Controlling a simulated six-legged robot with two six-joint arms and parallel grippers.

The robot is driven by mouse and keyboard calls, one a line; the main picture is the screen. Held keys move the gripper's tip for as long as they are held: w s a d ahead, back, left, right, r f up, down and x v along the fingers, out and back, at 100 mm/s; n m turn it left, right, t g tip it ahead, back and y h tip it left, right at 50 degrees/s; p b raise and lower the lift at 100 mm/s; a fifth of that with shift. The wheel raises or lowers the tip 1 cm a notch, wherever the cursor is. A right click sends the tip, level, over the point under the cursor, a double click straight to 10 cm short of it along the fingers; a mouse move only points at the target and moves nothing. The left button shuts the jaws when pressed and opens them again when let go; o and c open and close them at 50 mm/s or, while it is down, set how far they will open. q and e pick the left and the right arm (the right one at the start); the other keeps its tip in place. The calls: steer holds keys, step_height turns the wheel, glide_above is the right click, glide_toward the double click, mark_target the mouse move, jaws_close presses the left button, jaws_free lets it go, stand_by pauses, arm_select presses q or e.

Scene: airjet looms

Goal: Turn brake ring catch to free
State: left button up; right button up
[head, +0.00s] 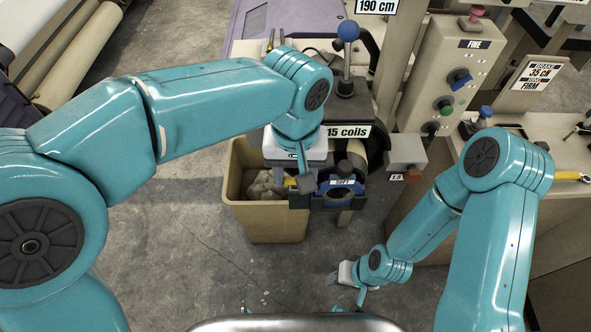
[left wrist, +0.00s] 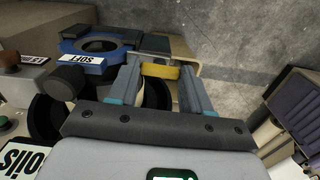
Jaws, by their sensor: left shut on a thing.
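The brake ring (head: 340,189) is a blue ring with a SOFT label, mounted at the front of the loom unit. The ring also shows at the upper left of the left wrist view (left wrist: 98,46). The catch (left wrist: 160,71) is a small yellow piece beside the ring, between my left fingers. A bit of its yellow shows in the head view (head: 290,182). My left gripper (head: 303,183) is shut on the catch, and its fingers show on both sides of it in the left wrist view (left wrist: 158,85). My right gripper (head: 346,284) hangs low over the floor, with its fingers unclear.
A tan bin (head: 268,215) with crumpled material stands below my left gripper. A grey box (head: 405,152) juts out right of the ring. A blue-knobbed lever (head: 347,32) rises behind. A control panel (head: 460,75) and a bench (head: 560,150) are at the right. Bare floor lies in front.

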arm_select(q)
steer(key=m+p, duration=0.1)
steer(key=m, duration=0.3)
steer(key=shift+r+m, duration=0.1)
steer(key=shift+m, duration=0.2)
steer(key=m+p, duration=0.1)
steer(key=m, duration=0.3)
steer(key=m+p, duration=0.1)
steer(key=m, duration=0.4)
steer(key=shift+w, duration=0.1)
steer(key=shift+m+p, duration=0.55)
steer(key=shift+m, duration=1.25)
steer(key=o, duration=1.1)
steer(key=shift+c, duration=0.2)
step_height(320, 180, up, 16)
steer(key=shift+r, duration=0.15)
